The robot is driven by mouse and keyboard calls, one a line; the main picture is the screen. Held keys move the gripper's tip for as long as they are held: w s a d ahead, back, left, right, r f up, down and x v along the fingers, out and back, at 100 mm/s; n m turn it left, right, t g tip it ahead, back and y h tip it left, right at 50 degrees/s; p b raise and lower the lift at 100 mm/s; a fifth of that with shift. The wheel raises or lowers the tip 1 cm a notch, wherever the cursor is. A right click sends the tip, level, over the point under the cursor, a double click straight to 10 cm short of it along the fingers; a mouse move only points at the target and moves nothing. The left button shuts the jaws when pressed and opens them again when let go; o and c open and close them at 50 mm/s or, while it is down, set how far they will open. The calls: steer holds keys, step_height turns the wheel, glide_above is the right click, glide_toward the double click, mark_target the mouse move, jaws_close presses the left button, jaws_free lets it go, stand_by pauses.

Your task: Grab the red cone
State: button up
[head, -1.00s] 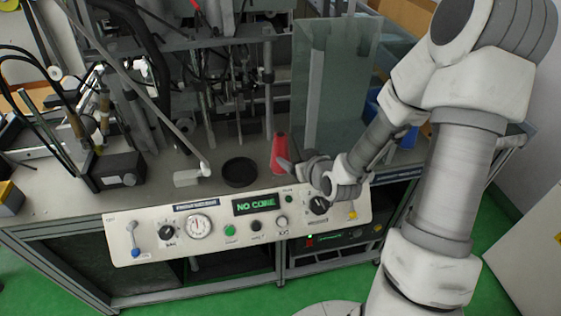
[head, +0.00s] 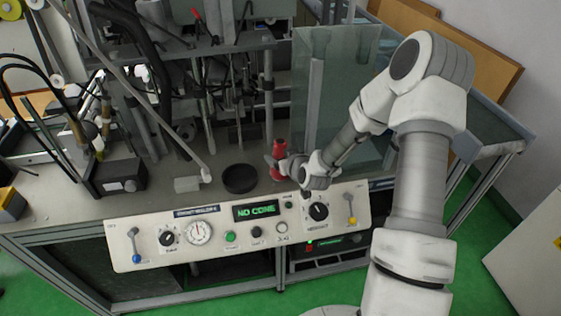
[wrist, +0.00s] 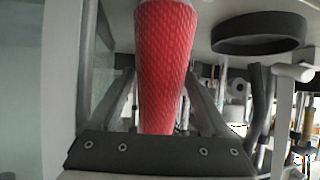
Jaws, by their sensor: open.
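The red cone (head: 280,150) stands upright on the grey worktop, just right of a round black dish. My gripper (head: 277,165) is low at the cone, reaching in from the right. In the wrist view the red cone (wrist: 166,60) fills the middle, with its textured surface between my two spread fingers. The fingers are open, one on each side of it, with a visible gap on at least the right side. The cone's lower part is partly hidden by my gripper in the head view.
The black dish (head: 240,178) sits close left of the cone. A control panel (head: 240,225) reading "NO CONE" or similar runs along the front edge. A clear upright panel (head: 340,90) stands behind my arm. Rods and machinery (head: 210,80) crowd the back.

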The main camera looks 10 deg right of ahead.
steer(key=shift+c, duration=0.3)
steer(key=c, duration=1.2)
jaws_close()
steer(key=shift+a+r, duration=0.1)
